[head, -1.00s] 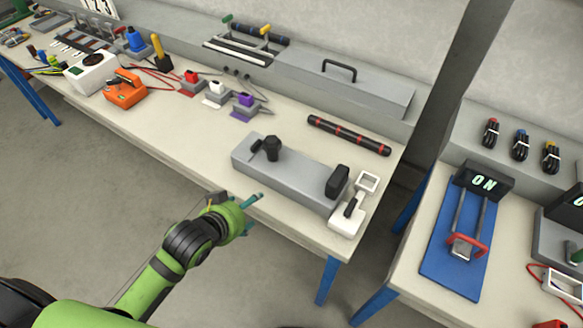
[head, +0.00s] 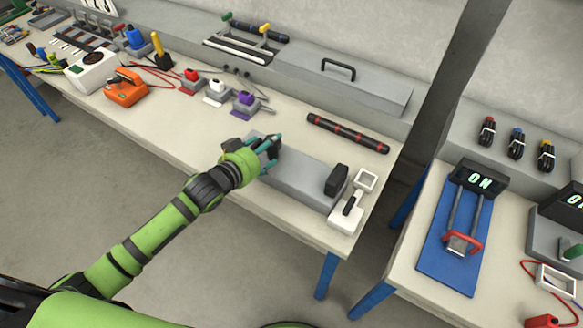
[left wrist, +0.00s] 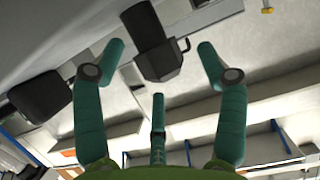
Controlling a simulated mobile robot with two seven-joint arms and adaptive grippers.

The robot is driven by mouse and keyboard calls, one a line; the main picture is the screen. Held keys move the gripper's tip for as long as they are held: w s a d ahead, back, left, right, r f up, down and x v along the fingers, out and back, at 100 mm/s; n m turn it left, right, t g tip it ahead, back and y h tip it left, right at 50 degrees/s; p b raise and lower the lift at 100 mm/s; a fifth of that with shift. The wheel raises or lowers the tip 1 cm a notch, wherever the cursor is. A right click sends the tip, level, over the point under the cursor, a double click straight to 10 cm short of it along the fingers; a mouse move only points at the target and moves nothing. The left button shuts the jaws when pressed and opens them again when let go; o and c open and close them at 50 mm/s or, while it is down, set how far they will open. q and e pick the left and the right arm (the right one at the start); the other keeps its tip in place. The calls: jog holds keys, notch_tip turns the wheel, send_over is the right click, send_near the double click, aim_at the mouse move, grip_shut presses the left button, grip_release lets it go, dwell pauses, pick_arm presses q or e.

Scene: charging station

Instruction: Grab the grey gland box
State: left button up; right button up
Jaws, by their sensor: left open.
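The grey gland box (head: 303,184), a long low grey block, lies near the front edge of the table. A black angular gland (left wrist: 152,42) stands at its left end, and a black block (head: 337,180) stands at its right end; the block also shows in the left wrist view (left wrist: 40,95). My left gripper (head: 270,147) is open over the left end and partly hides the gland in the head view. In the left wrist view its teal fingers (left wrist: 160,48) are spread on either side of the gland, with a visible gap. My right gripper is not in view.
A white device with a square frame (head: 346,215) stands close by the box's right end. A black and red rod (head: 347,133) lies behind the box. Purple, white and red connectors (head: 245,98) stand to the back left. Table space (head: 190,130) left of the gripper is clear.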

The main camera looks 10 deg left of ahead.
pick_arm(q)
jog(key=shift+w+d+f, duration=0.2)
jog(key=shift+w, duration=0.3)
jog(key=c, duration=1.2)
grip_shut()
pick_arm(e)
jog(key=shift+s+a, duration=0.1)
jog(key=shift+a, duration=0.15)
pick_arm(q)
jog(key=shift+r, duration=0.15)
